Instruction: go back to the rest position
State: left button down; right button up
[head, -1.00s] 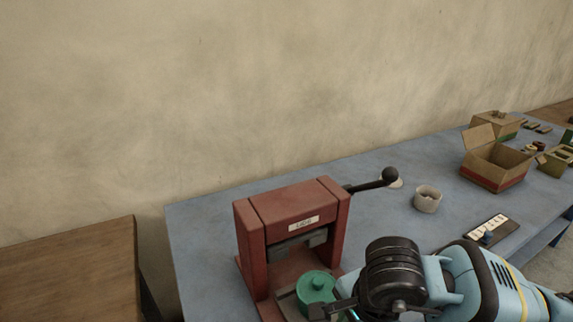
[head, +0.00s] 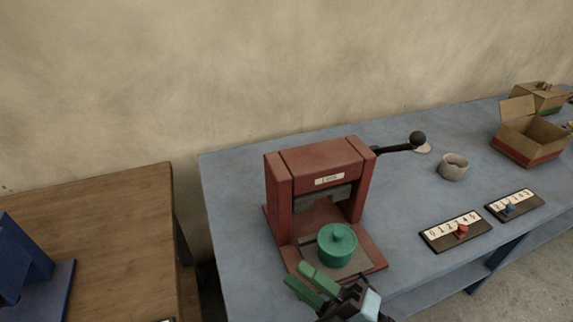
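My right gripper (head: 298,274) shows at the bottom of the head view, in front of the red press (head: 318,160). Its two green fingers point up and left, with a gap between them and nothing seen in it. The rest of my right arm is mostly cut off by the bottom edge. A green lidded round pot (head: 337,246) stands upright on the press base, just beyond and right of the fingers. The gripper appears apart from the pot. My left gripper is not in view.
The press stands on a blue-grey table (head: 232,187), its lever reaching right. Two number strips (head: 440,238) (head: 528,196), a small bowl (head: 453,167) and an open cardboard box (head: 530,137) lie further right. A wooden table (head: 100,212) at left bears a blue stand (head: 22,258).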

jog(key=s+d+f+m+t+h, duration=0.1)
jog(key=d+f+m+t+h, duration=0.1)
jog(key=d+f+m+h, duration=0.6)
jog(key=s+d+f+m+t+h, duration=0.1)
jog(key=d+f+m+h, duration=0.2)
jog(key=f+m+h, duration=0.5)
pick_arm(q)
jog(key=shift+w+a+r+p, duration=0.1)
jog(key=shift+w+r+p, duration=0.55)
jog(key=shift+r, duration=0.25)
pick_arm(e)
jog(key=s+d+f+m+g, duration=0.3)
jog(key=s+f+m, duration=0.1)
jog(key=s+f, duration=0.3)
jog(key=s+d+f+m+g+h, duration=0.1)
jog(key=s+d+f+m+g, duration=0.2)
jog(key=s+f+m, duration=0.2)
notch_tip(320, 180, down, 2)
jog(key=shift+s, duration=1.25)
jog(key=shift+d, duration=0.1)
jog(key=shift+d, duration=0.1)
